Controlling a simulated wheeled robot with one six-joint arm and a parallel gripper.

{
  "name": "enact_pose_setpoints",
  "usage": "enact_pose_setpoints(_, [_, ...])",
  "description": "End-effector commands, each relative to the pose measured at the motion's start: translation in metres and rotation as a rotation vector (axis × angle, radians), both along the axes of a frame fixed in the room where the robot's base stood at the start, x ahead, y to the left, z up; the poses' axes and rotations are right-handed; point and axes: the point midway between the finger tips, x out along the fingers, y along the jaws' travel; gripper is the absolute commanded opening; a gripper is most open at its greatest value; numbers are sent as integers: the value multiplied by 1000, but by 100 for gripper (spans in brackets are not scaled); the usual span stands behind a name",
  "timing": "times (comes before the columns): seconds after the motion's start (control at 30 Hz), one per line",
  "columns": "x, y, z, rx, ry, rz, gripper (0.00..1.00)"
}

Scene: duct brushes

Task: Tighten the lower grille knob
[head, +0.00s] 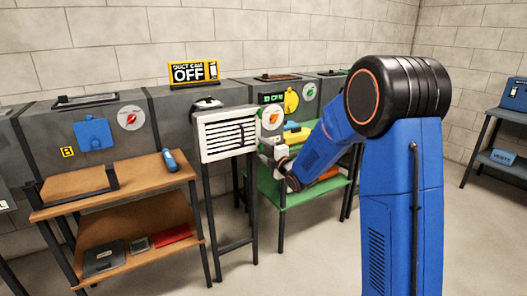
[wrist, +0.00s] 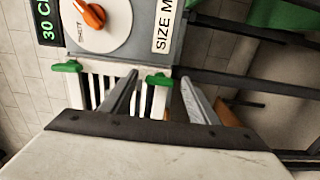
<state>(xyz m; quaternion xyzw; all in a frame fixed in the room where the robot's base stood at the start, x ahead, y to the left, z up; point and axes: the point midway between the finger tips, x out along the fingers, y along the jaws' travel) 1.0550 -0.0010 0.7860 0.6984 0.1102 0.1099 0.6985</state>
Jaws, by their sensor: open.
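The white slatted grille (head: 227,136) stands on a dark stand in the head view, and part of it (wrist: 103,88) shows in the wrist view. Two green knobs sit along its edge in the wrist view. The wrist picture is turned sideways, so the left knob (wrist: 67,66) appears to be the upper one and the right knob (wrist: 158,79) the lower one. My gripper (wrist: 160,84) is open and empty, with its fingertips on either side of the lower knob in the picture. I cannot tell if they touch it. In the head view my gripper (head: 266,153) is beside the grille's right edge.
An orange dial knob (wrist: 94,15) on a grey duct box and a "SIZE M" label (wrist: 165,25) are close by. A green table (head: 300,192) is behind my arm. A brown bench (head: 110,190) with tools stands left. Open floor lies in front.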

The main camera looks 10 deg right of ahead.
Motion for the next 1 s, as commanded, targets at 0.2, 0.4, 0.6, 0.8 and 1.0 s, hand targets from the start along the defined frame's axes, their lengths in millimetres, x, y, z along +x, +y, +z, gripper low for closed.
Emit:
enact_pose_setpoints(0.2, [0, 0, 0, 0, 0, 0, 43])
enact_pose_setpoints(0.4, [0, 0, 0, 0, 0, 0, 13])
enact_pose_setpoints(0.6, [0, 0, 0, 15, 5, 0, 13])
enact_pose_setpoints(0.8, [-1, 0, 0, 89, 30, 0, 13])
enact_pose_setpoints(1.0, [-1, 0, 0, 231, 76, 0, 13])
